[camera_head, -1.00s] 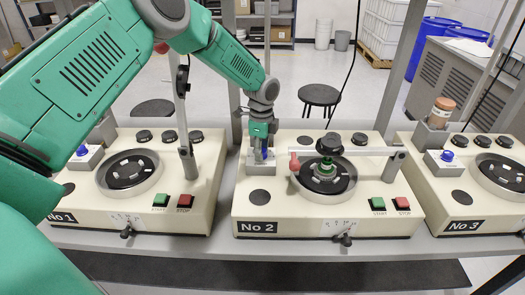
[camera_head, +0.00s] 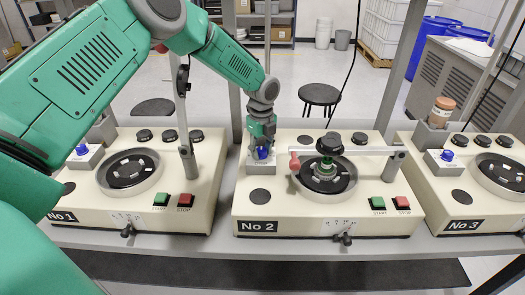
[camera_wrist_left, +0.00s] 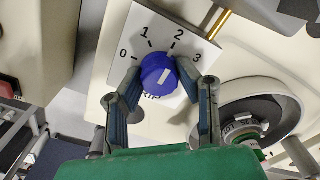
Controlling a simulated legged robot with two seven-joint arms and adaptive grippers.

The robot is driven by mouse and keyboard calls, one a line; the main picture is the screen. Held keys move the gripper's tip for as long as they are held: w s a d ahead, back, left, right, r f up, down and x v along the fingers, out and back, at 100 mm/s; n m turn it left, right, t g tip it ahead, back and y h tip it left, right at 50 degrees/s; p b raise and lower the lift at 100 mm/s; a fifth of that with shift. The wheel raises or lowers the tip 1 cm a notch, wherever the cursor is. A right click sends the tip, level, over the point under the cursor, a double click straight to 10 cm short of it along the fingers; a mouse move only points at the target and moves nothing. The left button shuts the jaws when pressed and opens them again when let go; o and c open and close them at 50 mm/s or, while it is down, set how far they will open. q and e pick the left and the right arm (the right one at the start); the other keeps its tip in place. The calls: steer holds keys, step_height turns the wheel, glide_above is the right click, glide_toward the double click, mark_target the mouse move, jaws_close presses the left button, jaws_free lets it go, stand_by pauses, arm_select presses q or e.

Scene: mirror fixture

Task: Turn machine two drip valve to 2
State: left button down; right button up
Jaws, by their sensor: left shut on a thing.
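The drip valve of machine two is a blue knob (camera_wrist_left: 157,80) on a white dial plate (camera_wrist_left: 143,25) marked 0, 1, 2 and 3. A white mark on the knob slants up and right, roughly toward the 2; its exact alignment is hard to tell. My left gripper (camera_wrist_left: 160,70) has one finger on each side of the knob and is shut on it. In the head view my left gripper (camera_head: 262,145) reaches down onto the knob at the back left of machine No 2 (camera_head: 290,212). My right gripper is not in view.
Right of the knob are the round plate (camera_head: 340,183) of machine two and a white bar (camera_head: 350,151) with a red end. Machine No 1 (camera_head: 90,205) and machine No 3 (camera_head: 485,215) stand on either side. Grey posts (camera_head: 405,70) rise behind the bench.

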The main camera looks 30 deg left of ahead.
mark_target(261, 148)
arm_select(q)
steer(key=shift+w+a+r, duration=0.1)
steer(key=shift+w+r, duration=0.2)
steer(key=c, duration=1.2)
jaws_free()
steer(key=shift+s+f, duration=0.1)
steer(key=shift+f, duration=0.1)
steer(key=shift+a+r, duration=0.1)
steer(key=shift+r, duration=0.1)
step_height(261, 148, up, 12)
steer(key=shift+f, duration=0.25)
